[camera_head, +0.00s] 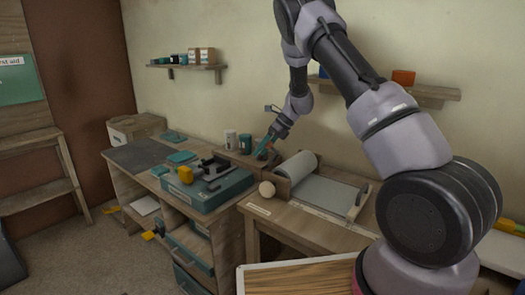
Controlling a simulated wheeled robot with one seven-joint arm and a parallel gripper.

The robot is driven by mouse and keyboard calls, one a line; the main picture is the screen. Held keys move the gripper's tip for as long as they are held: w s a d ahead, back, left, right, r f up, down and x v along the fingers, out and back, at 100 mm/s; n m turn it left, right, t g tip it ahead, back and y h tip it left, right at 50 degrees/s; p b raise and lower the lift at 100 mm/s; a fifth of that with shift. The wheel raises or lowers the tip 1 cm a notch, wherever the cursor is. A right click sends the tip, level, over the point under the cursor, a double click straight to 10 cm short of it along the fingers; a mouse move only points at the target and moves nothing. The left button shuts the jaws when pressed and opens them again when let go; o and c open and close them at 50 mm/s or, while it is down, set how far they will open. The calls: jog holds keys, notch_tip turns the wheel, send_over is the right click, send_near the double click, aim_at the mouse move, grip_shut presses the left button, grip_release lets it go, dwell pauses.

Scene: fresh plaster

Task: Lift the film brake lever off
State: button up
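A film roll (296,166) sits in a wooden holder on the right-hand table, and a pale grey sheet (325,190) stretches to its right. A round beige knob (267,189) is at the holder's near left end; I cannot tell whether it belongs to the brake lever. A pale upright bar (358,203) stands at the sheet's right end. My gripper (265,154) points down beside a dark reddish thing behind and left of the roll, apart from the knob. Its fingers are too small to tell open or shut.
A teal case (205,190) with black tools and a yellow block (185,175) stands on the left bench. Two cups (238,141) stand close left of my gripper. A wooden board (300,277) is at the front. Shelves (188,67) hang on the wall.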

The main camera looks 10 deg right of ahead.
jog(key=v, duration=1)
jog(key=shift+d+r, duration=0.2)
jog(key=shift+r, duration=0.1)
